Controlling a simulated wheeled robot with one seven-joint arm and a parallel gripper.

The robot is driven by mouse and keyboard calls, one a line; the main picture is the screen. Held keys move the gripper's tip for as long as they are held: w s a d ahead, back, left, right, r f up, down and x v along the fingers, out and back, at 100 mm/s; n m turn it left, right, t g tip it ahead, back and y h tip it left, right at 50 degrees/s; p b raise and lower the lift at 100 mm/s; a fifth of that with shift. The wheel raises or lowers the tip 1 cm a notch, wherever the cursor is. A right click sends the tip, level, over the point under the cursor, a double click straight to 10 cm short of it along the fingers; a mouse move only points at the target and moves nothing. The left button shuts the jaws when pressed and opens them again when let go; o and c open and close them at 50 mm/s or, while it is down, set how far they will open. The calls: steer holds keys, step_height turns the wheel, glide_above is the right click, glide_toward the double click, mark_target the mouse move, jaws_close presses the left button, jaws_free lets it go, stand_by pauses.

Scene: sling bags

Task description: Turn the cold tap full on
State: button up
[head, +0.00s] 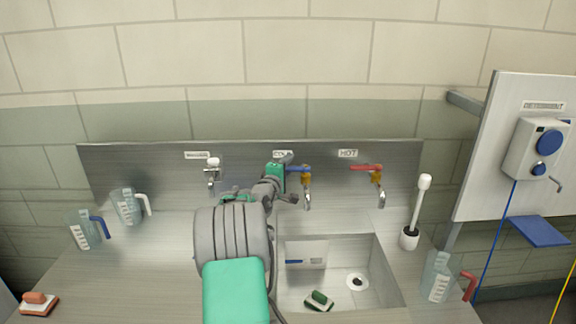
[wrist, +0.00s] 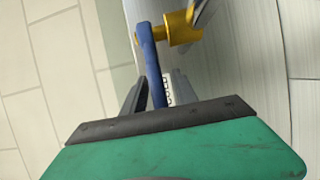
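The cold tap has a blue lever (head: 299,169), a brass body (head: 306,179) and a metal spout (head: 307,200) over the sink. The lever points left in the head view, under a partly hidden COLD label. In the wrist view the blue lever (wrist: 152,60) runs from the brass body (wrist: 182,28) down between the fingers of my gripper (wrist: 158,88). The fingers stand apart, one on each side of the lever's end, with a gap visible on the right. In the head view my gripper (head: 286,162) is at the lever's left end, partly hiding it.
The hot tap with a red lever (head: 366,168) is to the right. A third tap (head: 212,173) is to the left. The sink (head: 390,285) holds a green sponge (head: 319,299). Jugs, a brush (head: 420,205) and a detergent dispenser (head: 535,148) stand around the sides.

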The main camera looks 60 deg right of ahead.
jaws_close()
stand_by(1.2)
